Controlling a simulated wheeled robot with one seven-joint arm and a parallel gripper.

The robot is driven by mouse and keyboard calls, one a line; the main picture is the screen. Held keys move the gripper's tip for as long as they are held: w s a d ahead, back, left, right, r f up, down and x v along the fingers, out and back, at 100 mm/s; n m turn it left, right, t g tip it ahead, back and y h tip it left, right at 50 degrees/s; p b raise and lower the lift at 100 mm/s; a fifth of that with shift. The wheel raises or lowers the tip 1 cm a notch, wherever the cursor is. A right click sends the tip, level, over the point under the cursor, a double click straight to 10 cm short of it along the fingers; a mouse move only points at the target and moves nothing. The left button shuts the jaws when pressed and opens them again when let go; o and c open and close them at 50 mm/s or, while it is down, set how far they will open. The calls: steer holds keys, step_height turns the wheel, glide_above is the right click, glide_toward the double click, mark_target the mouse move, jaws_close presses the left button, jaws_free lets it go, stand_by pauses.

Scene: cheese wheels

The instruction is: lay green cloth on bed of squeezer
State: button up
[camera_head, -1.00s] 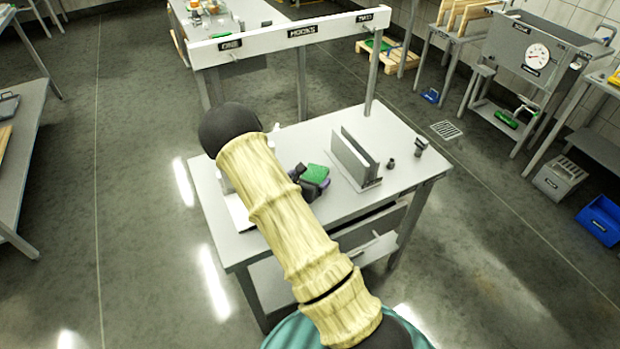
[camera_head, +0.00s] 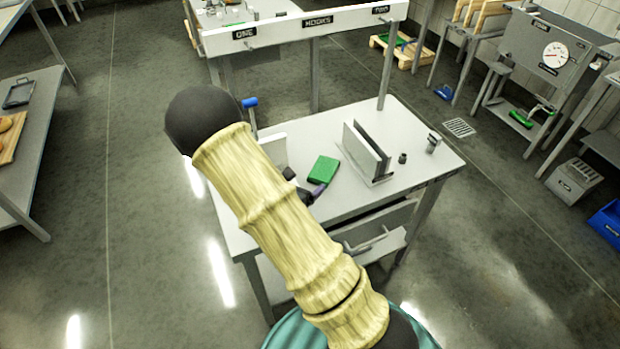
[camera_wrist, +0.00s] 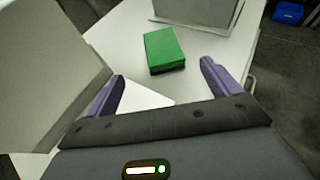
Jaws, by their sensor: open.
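A green block-like folded cloth (camera_head: 323,170) lies flat on the grey table; it also shows in the wrist view (camera_wrist: 164,50). My gripper (camera_head: 308,190) is open and empty, just on the near side of the cloth. In the wrist view its two purple fingers (camera_wrist: 162,76) stand left and right of the cloth, which lies ahead of them and apart from them. No squeezer can be named for certain. A gauge machine (camera_head: 548,47) with a dial stands at the upper right, with another green piece (camera_head: 521,118) on its low shelf.
A rack with upright grey plates (camera_head: 366,150) stands right of the cloth. A pale upright panel (camera_head: 273,150) stands left of it, partly behind my arm. A hook beam (camera_head: 350,22) spans the table's back. Small dark fittings (camera_head: 433,143) stand at the table's right. Floor is open leftward.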

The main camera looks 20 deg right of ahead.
steer(key=shift+s+a+r, duration=0.15)
steer(key=shift+s+a, duration=0.05)
stand_by(0.5)
steer(key=shift+s+d+r+m, duration=0.15)
steer(key=shift+s+d+m, duration=0.05)
steer(key=shift+d+m, duration=0.1)
steer(key=s+d+r+m+g+y, duration=0.2)
steer(key=s+r+m+g+y, duration=0.15)
steer(key=s+m+g, duration=0.8)
steer(key=s+a+r+m+t+y, duration=0.4)
steer(key=a+r+m+t+y, duration=0.2)
steer(key=m, duration=0.8)
steer(key=shift+s+a+r+y, duration=0.25)
steer(key=shift+a+r+y, duration=0.45)
steer(key=shift+a, duration=0.55)
